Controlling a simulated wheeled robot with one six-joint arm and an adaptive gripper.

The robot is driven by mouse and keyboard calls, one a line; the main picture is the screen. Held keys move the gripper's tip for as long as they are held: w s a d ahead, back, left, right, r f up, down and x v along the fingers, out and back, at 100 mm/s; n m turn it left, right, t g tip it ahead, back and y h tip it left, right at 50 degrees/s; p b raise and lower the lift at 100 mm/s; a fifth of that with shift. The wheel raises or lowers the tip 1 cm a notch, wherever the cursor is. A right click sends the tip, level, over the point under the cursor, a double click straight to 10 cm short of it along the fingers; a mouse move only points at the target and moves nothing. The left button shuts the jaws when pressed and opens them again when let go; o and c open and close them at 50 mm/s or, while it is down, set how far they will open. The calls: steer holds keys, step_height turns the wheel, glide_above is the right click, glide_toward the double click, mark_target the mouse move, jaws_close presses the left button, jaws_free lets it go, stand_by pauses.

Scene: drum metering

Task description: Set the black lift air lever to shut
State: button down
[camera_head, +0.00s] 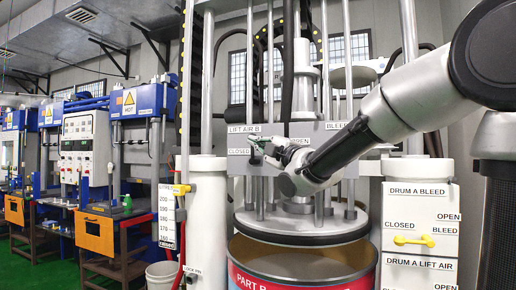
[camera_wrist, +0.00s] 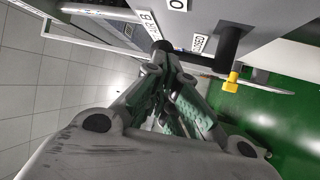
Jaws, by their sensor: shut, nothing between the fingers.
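The lift air panel (camera_head: 236,141) stands behind the drum, with a LIFT AIR B label at the top, CLOSED at the lower left and OPEN at the upper right. My gripper (camera_head: 262,146) is shut and empty in front of it, near the CLOSED label. In the wrist view my gripper (camera_wrist: 165,56) has its fingertips together close to the panel's labels. A black lever part (camera_wrist: 166,46) shows at the fingertips and looks close to or touching them. My gripper hides most of the lever in the head view, so I cannot tell its exact setting.
A wide red-sided drum (camera_head: 300,262) stands below, with a round plate and upright rods above it. A white box (camera_head: 420,220) with a yellow bleed lever (camera_head: 413,240) stands at the right. A yellow valve (camera_head: 181,189) is on the left post.

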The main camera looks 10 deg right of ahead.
steer(key=shift+w+a+r, duration=0.15)
steer(key=shift+w+a, duration=0.1)
steer(key=shift+w, duration=0.15)
